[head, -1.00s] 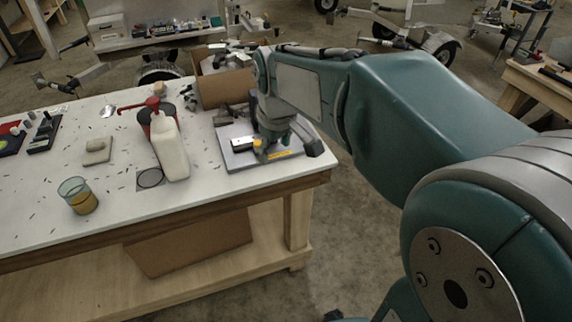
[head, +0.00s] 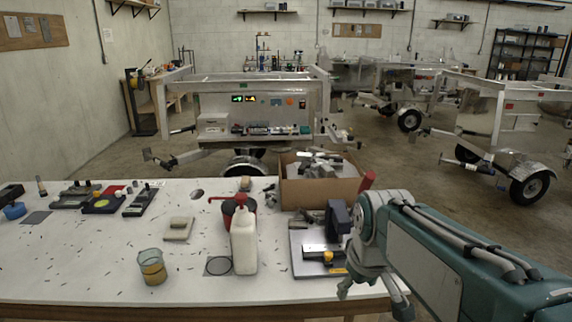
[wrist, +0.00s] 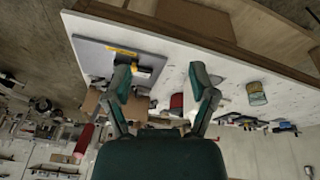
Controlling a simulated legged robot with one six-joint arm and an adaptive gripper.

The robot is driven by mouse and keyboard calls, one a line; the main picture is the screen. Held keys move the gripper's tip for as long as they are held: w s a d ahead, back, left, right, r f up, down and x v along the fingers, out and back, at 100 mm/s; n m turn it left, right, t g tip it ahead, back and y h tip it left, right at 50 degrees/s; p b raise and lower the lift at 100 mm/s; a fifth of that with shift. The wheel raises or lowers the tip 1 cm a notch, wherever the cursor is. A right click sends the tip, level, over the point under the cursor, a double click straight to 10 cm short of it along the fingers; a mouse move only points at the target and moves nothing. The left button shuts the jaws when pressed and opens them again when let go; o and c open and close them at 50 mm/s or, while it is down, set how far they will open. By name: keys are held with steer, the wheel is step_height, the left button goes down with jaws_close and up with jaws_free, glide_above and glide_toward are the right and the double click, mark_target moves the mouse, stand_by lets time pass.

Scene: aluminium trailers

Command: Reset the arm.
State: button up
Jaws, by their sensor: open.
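My gripper (head: 374,298) is at the lower right of the head view, beside the right end of the white table. Its two fingers are spread and hang downward, and nothing shows between them. In the wrist view, which looks upside down, the open fingers (wrist: 160,80) stand apart with the table beyond them. My teal arm reaches in from the right edge of the head view. A grey plate (head: 302,265) with a black and yellow item (head: 325,255) on it lies just left of my gripper. The arm hides part of that table end.
A white bottle (head: 244,240), a red pump container (head: 229,208), a cup of amber liquid (head: 152,267) and a beige block (head: 178,229) stand on the table (head: 80,265). An open cardboard box (head: 318,193) of metal parts is behind. Trailers (head: 258,85) stand farther back.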

steer(key=s+f+m+t, duration=0.1)
steer(key=s+m, duration=0.3)
steer(key=s, duration=0.8)
steer(key=shift+s+t, duration=0.35)
steer(key=shift+t, duration=0.45)
